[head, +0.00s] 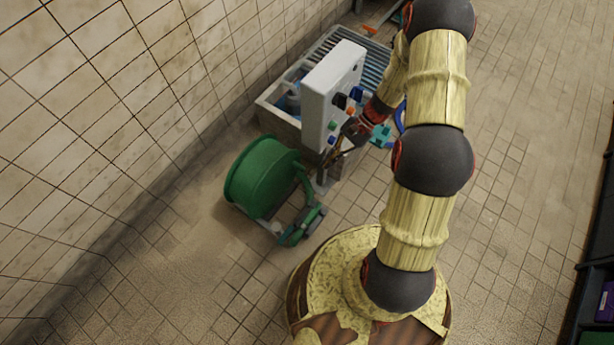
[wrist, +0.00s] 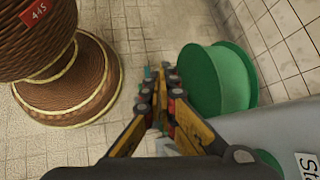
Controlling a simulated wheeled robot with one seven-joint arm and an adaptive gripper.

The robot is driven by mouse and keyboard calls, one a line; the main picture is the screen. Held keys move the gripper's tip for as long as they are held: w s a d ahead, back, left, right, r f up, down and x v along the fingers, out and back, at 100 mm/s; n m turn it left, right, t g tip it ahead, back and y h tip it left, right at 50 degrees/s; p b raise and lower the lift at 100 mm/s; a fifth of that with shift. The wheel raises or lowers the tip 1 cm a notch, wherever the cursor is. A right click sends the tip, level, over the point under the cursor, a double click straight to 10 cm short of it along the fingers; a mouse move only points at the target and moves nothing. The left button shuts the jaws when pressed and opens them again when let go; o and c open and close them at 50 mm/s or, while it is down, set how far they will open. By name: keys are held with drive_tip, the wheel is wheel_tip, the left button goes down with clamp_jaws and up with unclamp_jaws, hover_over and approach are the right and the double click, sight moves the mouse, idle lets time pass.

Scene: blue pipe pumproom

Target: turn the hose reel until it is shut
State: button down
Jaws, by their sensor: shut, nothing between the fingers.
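The green hose reel (head: 262,178) stands on the tiled floor beside the wall, with a green frame and a crank-like part (head: 302,222) at its lower right. In the wrist view the reel's drum (wrist: 222,80) is right of my gripper. My gripper (head: 333,160) is beside the grey control box, above and to the right of the reel in the head view. In the wrist view my gripper (wrist: 160,75) points down toward the floor, fingers together and empty. It appears apart from the reel. The far side of the reel is hidden.
A grey control box (head: 332,92) with coloured buttons stands close to my gripper. Behind it is a basin with a blue grating (head: 350,52). Tiled wall (head: 130,90) runs along the left. Open floor (head: 510,190) lies to the right, with a dark shelf (head: 597,270) at the edge.

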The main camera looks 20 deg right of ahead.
drive_tip(key=w+f+m+t+y, duration=0.2)
drive_tip(key=w+f+m+t, duration=0.15)
drive_tip(key=f, duration=0.65)
drive_tip(key=w+f+m+t+y, duration=0.1)
drive_tip(key=w+f+m+t, duration=0.3)
drive_tip(key=f, duration=0.6)
wheel_tip(320, 180, down, 18)
drive_tip(key=s+d+m+t+h, duration=0.1)
drive_tip(key=d+m+t+h, duration=0.15)
drive_tip(key=m+t, duration=0.55)
drive_tip(key=w+a+f+m+g+b, duration=0.2)
drive_tip(key=w+a+f+b, duration=0.1)
drive_tip(key=w+a, duration=0.35)
drive_tip(key=shift+w+d+r+h, duration=0.1)
drive_tip(key=shift+r+h, duration=0.05)
drive_tip(key=shift+r, duration=0.45)
drive_tip(key=shift+w+d+r+h, duration=0.1)
drive_tip(key=shift+d+r+h, duration=0.05)
drive_tip(key=shift+r, duration=0.5)
drive_tip(key=shift+w+d+r+h, duration=0.1)
drive_tip(key=shift+r+h, duration=0.05)
drive_tip(key=shift+r, duration=0.45)
